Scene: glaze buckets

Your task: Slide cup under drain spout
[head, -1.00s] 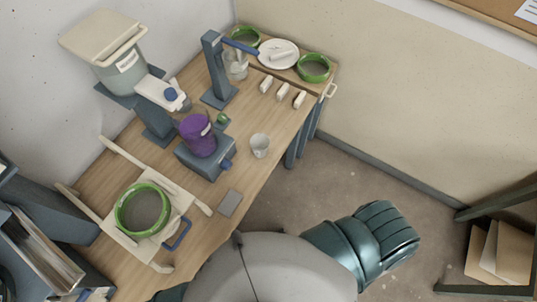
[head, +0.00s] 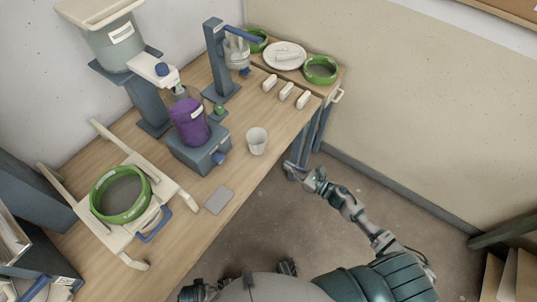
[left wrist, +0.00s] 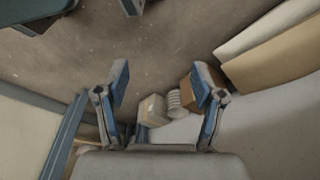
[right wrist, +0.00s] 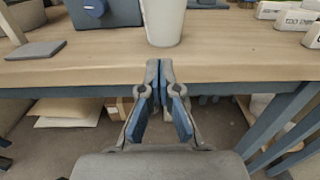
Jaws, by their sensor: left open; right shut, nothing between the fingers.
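A white cup (head: 257,140) stands upright on the wooden table near its front edge, right of the purple bucket (head: 190,120). It also shows, cut off by the top edge, in the right wrist view (right wrist: 163,22). My right gripper (head: 292,166) is shut and empty, just off the table's front edge, apart from the cup. In the right wrist view its fingertips (right wrist: 160,66) meet below the cup's base. My left gripper (left wrist: 161,72) is open and empty, facing the floor. A clear vessel (head: 237,50) hangs on a dark stand; I cannot tell which part is the drain spout.
Small white blocks (head: 286,91) line the table right of the stand. A grey flat pad (head: 219,200) lies near the front edge. Table around the cup is mostly clear.

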